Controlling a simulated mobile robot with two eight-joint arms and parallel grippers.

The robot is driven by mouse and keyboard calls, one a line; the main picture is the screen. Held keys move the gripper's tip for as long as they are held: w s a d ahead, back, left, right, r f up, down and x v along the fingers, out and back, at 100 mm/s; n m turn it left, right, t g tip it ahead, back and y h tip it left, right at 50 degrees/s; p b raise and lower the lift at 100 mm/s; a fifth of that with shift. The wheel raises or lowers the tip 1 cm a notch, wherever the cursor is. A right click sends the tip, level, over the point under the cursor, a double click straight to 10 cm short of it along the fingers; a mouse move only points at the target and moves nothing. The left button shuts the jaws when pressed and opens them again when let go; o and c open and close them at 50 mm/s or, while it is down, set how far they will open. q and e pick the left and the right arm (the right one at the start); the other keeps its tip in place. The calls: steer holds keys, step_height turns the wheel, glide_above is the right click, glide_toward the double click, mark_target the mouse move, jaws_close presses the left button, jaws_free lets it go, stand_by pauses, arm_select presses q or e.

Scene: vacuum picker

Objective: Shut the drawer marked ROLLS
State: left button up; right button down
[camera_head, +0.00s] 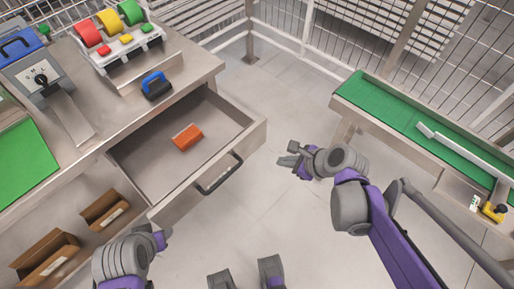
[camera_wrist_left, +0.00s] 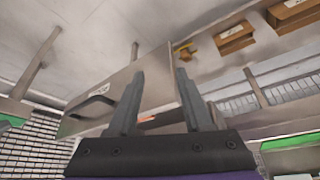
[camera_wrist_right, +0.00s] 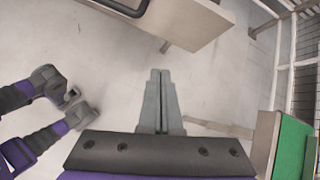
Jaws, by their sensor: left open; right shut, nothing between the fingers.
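An open drawer (camera_head: 232,150) sticks out from the steel workbench, with a dark bar handle (camera_head: 218,174) on its front. I cannot read any ROLLS marking. An orange block-like item (camera_head: 187,137) lies inside it. My right gripper (camera_head: 284,161) is shut and empty, to the right of the drawer front and apart from it. In the right wrist view its fingers (camera_wrist_right: 158,100) are together, and the drawer's front (camera_wrist_right: 190,22) shows at the top. My left gripper (camera_head: 165,236) is near the drawer's lower left corner; its fingers (camera_wrist_left: 160,100) are apart in the left wrist view.
A blue-handled item (camera_head: 156,86) stands on the bench edge above the drawer. Colored rolls (camera_head: 108,22) stand at the back. Cardboard boxes (camera_head: 46,257) sit on a lower shelf. A green-topped conveyor (camera_head: 410,125) stands at the right. Open floor (camera_head: 270,110) lies between.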

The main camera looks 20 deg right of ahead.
steer(key=w+d+m, duration=0.1)
steer(key=m, duration=0.2)
steer(key=b, duration=0.3)
glide_toward(251, 147)
step_height(251, 147, down, 4)
steer(key=shift+w+a+f+m+t, duration=0.1)
steer(key=shift+w+a+m+t, duration=0.15)
steer(key=shift+w, duration=0.35)
steer(key=shift+w+a+f+m+t, duration=0.15)
steer(key=shift+w+a, duration=0.2)
steer(key=shift+w, duration=0.25)
steer(key=shift+w+a+r, duration=0.1)
steer(key=shift+w+a, duration=0.1)
steer(key=shift+w, duration=0.25)
